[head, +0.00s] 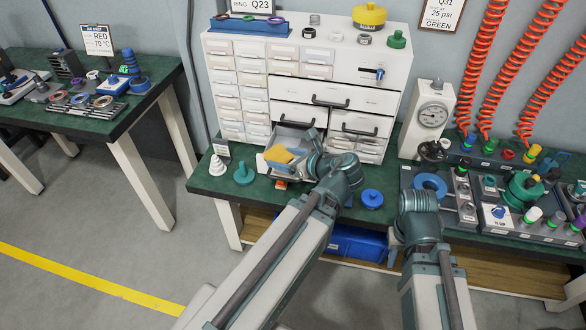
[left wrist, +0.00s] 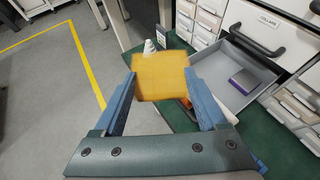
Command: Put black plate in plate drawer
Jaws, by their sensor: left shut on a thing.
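My left gripper (left wrist: 180,88) is shut on a yellow-orange square plate (left wrist: 160,76), which lies flat between its two blue fingers. In the head view the yellow plate (head: 278,154) shows at the front of the cabinet, with my left gripper (head: 292,154) beside it. An open grey drawer (left wrist: 222,66) is just right of the plate in the left wrist view; it also shows in the head view (head: 290,134), partly hidden by the gripper. A small purple-and-dark item (left wrist: 243,80) lies in it. I cannot make out a black plate. My right gripper (head: 394,254) hangs low at the bench's front edge, its fingers mostly hidden.
The white drawer cabinet (head: 232,48) stands on the green bench. A white cone (head: 218,165), teal knob (head: 244,173) and blue knob (head: 372,198) stand near its front edge. A gauge (head: 432,116) and fittings stand right. A blue bin (head: 352,243) is below.

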